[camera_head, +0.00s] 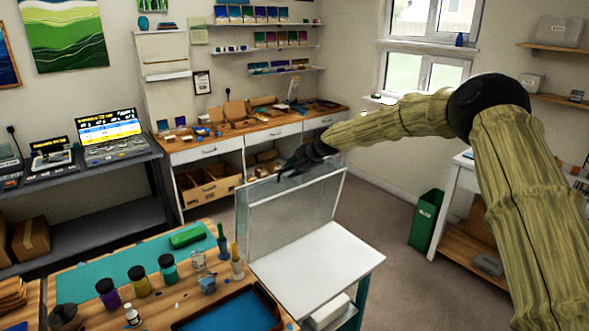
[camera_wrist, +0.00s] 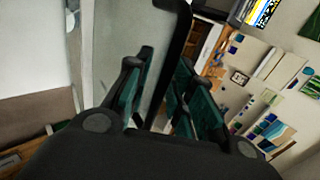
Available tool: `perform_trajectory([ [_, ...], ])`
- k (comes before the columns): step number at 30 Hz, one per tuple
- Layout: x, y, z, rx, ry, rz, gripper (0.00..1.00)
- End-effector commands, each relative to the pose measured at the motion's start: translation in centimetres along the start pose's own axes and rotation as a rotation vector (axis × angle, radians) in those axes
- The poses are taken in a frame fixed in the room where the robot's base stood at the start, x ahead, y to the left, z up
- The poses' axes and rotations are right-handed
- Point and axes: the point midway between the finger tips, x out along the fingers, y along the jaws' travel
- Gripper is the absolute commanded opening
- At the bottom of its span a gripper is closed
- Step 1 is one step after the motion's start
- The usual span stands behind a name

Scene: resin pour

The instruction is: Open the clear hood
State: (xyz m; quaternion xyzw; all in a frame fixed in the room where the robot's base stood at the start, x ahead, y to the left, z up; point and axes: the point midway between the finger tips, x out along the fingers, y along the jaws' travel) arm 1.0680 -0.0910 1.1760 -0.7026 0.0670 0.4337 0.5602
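The clear hood (camera_head: 285,220) stands up steeply along the back left edge of a white bench top (camera_head: 318,262), which lies uncovered in front of it. It also shows in the wrist view as a pale see-through panel (camera_wrist: 122,45) with a dark bar (camera_wrist: 181,28) along its edge. My gripper (camera_head: 286,171) is at the top edge of the hood. In the wrist view my gripper's teal-padded fingers (camera_wrist: 160,96) stand apart, with the dark bar running down between them. Whether either finger touches the bar is hard to tell.
A wooden table (camera_head: 190,290) with several dark-lidded jars (camera_head: 139,281), bottles and a blue tray (camera_head: 232,312) stands at the left of the bench. A cluttered workbench (camera_head: 245,133) runs behind. A green bin (camera_head: 426,220) stands on the open floor at right.

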Motion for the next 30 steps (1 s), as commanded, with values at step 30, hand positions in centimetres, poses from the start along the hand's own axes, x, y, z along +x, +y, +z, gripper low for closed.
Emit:
perform_trajectory([
  [30, -8.4, -0.2, -0.1, -0.002, 0.0, -0.002, 0.31],
])
